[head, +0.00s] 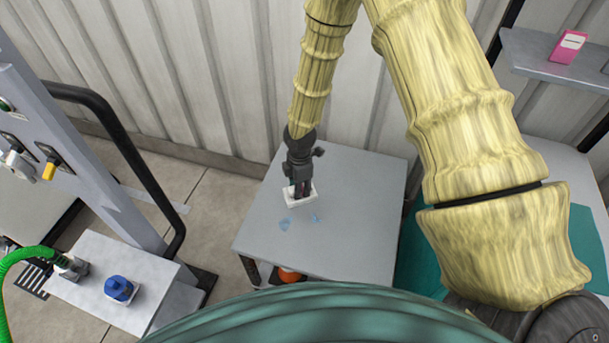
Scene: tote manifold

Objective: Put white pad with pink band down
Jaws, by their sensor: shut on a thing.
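The white pad (307,200) shows as a small pale rectangle at the tip of my gripper (301,192), over the left middle part of the grey table (350,235). My gripper points down and is shut on the pad. The fingers cover part of the pad, and I cannot make out its pink band. I cannot tell whether the pad touches the tabletop or is held just above it.
Two small blue patches (285,224) lie on the table in front of the pad. The table's right side is clear. A pink box (567,47) stands on a shelf at the upper right. A blue fitting (119,289) and a green hose (22,252) are at the lower left.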

